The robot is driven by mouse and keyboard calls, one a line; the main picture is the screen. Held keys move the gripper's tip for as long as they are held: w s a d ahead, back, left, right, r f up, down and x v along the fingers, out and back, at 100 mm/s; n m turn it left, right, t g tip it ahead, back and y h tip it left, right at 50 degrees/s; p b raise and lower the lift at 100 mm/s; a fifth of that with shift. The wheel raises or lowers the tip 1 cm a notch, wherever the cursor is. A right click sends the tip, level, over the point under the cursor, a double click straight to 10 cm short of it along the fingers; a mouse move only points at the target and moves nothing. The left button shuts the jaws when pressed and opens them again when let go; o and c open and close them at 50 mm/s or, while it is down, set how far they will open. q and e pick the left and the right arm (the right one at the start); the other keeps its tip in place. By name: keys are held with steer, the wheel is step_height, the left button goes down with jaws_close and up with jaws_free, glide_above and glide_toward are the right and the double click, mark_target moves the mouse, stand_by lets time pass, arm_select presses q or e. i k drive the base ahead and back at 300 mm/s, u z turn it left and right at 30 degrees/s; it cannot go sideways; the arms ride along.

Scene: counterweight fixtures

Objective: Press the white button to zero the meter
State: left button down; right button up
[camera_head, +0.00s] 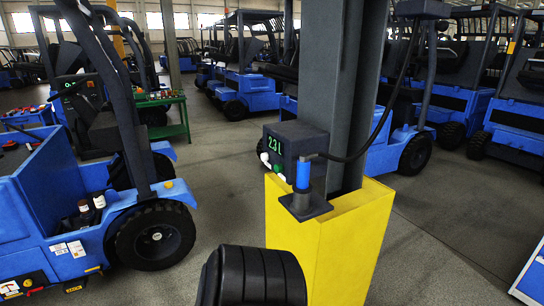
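The meter (296,146) is a dark box mounted on the grey column above the yellow base. Its face is turned to the left and seen at a slant; green lit digits show on it, reading about 2.3 with a further mark. The white button (264,158) sticks out low on that face, at its left end. A green button (278,169) sits to the right of it. Nothing touches either button. Neither of my grippers can be seen in the head view.
The yellow column guard (345,245) is below. A black ribbed shape (258,276) fills the bottom centre. A blue forklift (90,215) stands left; floor between is clear.

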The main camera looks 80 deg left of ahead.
mark_target(264, 156)
steer(key=u, duration=0.75)
steer(key=i, duration=0.95)
steer(key=u, duration=1.4)
steer(key=i, duration=0.3)
steer(key=u, duration=0.25)
